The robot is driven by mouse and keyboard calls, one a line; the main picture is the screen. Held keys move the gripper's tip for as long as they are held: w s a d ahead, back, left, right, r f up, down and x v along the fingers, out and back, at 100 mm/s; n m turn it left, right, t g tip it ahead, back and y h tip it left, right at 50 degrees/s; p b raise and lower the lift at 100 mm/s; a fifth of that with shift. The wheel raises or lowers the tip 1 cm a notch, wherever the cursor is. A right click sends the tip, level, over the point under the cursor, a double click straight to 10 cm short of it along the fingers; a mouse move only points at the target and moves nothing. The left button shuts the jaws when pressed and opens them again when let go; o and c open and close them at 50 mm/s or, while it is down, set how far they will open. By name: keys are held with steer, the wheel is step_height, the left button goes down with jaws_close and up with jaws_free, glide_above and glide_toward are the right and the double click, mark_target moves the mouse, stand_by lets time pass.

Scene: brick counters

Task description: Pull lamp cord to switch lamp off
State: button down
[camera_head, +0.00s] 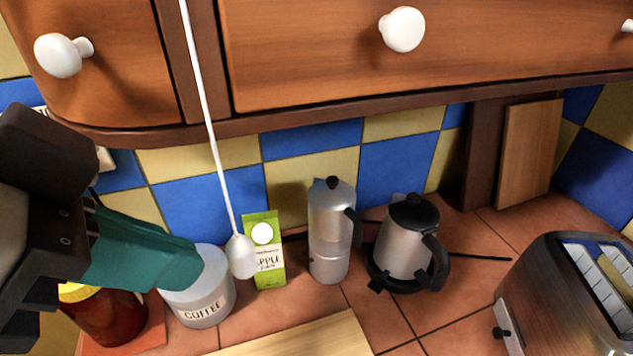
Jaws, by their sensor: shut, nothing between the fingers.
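The lamp cord (207,115) is a thin white line running down from the top edge in front of the cabinet. A white pear-shaped pull knob (242,257) hangs at its lower end. My gripper (198,266) reaches in from the left with teal fingers. It is shut and empty. Its tip lies just left of the knob in the picture, with a small gap between them. Depth between tip and knob is hard to tell. The lamp itself is not in view.
Behind the knob stand a white coffee canister (205,298), a green apple juice carton (265,245) and a moka pot (331,230). An electric kettle (407,240) and a toaster (572,295) are further right. A wooden cabinet (310,65) hangs above.

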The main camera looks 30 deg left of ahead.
steer(key=v, duration=1)
steer(key=shift+s+r+p, duration=0.25)
steer(key=shift+s+p, duration=0.05)
steer(key=shift+p, duration=0.15)
